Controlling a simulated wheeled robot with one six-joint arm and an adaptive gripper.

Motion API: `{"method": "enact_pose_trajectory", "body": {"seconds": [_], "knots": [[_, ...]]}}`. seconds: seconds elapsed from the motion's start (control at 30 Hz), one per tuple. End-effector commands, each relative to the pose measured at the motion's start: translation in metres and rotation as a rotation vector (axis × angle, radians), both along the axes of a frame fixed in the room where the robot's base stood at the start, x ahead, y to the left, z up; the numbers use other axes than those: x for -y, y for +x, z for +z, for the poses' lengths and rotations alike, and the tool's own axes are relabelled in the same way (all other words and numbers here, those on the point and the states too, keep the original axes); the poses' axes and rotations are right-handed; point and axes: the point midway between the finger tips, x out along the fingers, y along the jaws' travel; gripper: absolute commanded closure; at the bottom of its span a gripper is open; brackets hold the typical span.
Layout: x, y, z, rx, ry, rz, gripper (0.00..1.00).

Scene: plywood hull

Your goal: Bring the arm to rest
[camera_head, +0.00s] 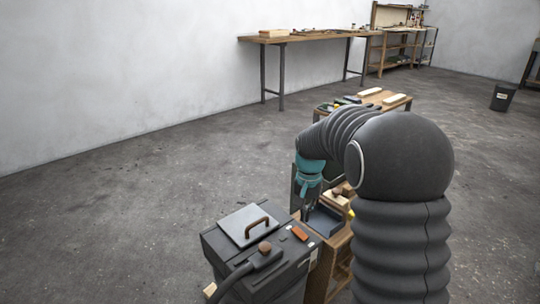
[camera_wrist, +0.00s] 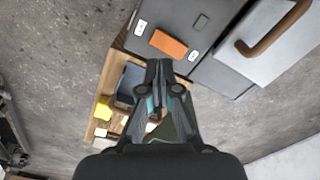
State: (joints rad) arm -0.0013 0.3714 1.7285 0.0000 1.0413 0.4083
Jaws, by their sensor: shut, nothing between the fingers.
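My gripper (camera_wrist: 158,72) is shut and empty in the wrist view, its two fingertips together and pointing down. In the head view my gripper (camera_head: 307,209) hangs below the teal wrist part of my arm, above a low wooden bench or cart (camera_head: 337,246). My arm is bent over, with its dark ribbed sleeve reaching forward and then down. A grey tray (camera_head: 325,221) on the bench lies close to the fingers. I cannot tell whether the fingers touch anything.
A dark case (camera_head: 289,259) with a grey lid (camera_head: 245,226), a brown handle and an orange block (camera_head: 300,233) stands left of my gripper. A low table (camera_head: 393,102) with timber stands behind. A long workbench (camera_head: 320,36) lines the wall. The floor at left is clear.

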Motion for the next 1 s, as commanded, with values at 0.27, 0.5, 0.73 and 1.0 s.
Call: {"method": "enact_pose_trajectory", "body": {"seconds": [0.27,0.5,0.73,1.0], "knots": [[0.000,-0.039,-0.019,-0.032,0.003,0.167,1.00],[0.000,-0.091,0.006,0.006,-0.001,0.261,1.00],[0.000,-0.151,0.038,0.085,-0.015,0.337,1.00],[0.000,-0.220,0.065,0.197,-0.039,0.394,1.00]]}}
